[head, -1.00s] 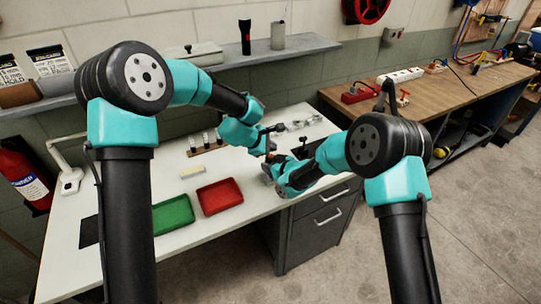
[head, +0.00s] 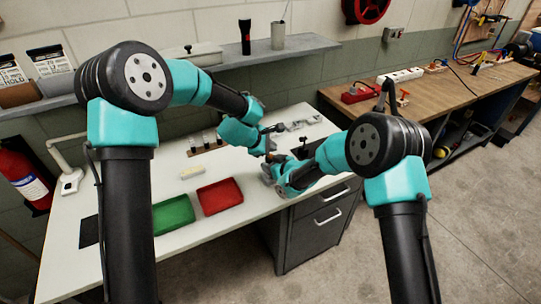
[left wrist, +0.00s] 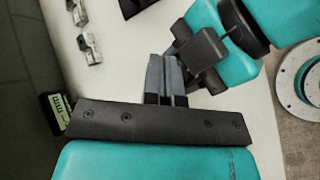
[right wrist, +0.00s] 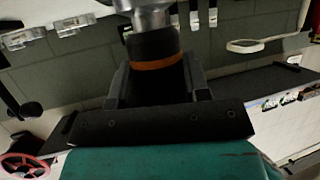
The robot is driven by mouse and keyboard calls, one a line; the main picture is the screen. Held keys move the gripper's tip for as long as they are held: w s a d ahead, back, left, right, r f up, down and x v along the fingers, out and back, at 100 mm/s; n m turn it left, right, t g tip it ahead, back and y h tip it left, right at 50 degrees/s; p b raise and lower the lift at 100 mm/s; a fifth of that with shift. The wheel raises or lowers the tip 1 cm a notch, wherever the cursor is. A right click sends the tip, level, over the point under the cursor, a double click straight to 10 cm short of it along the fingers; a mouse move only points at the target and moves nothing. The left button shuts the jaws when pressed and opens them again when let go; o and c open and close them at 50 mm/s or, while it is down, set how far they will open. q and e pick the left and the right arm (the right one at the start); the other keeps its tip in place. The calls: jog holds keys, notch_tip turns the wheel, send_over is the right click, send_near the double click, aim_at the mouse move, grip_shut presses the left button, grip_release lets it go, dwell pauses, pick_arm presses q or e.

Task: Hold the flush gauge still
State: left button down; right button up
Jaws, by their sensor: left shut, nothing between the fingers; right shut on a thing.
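My right gripper (right wrist: 157,85) is shut on a dark round tool (right wrist: 152,45) with an orange band and a bright metal part at the top of the right wrist view. I cannot tell for sure that this tool is the flush gauge. In the head view the right gripper is over the bench, mostly hidden by its own arm. My left gripper (left wrist: 166,65) is shut and empty, with my right arm close by in the left wrist view. A small black box (left wrist: 55,110) with a green-lit face shows there too, partly hidden behind the gripper body.
On the white bench (head: 110,240) are a red tray (head: 220,197), a green tray (head: 173,215) and a pale block (head: 192,172). Small metal parts (left wrist: 89,47) lie near my left gripper. A shelf (head: 275,55) runs behind. The two arms are close together.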

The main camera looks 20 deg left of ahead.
pick_arm(q)
jog(key=shift+f, duration=0.2)
jog(key=shift+f, duration=0.25)
jog(key=shift+s+f, duration=0.1)
jog(key=shift+f, duration=0.85)
pick_arm(e)
jog(key=shift+r, duration=0.15)
dwell(1.0)
pick_arm(q)
jog(key=shift+d+r, duration=0.1)
jog(key=shift+r, duration=0.05)
pick_arm(e)
jog(key=shift+w+a+r, duration=0.1)
pick_arm(q)
jog(key=shift+r, duration=0.65)
jog(key=shift+d+r, duration=0.2)
jog(key=shift+r, duration=0.6)
pick_arm(e)
jog(key=shift+f, duration=0.5)
pick_arm(q)
jog(key=shift+a+f, duration=0.1)
pick_arm(e)
jog(key=shift+r, duration=0.15)
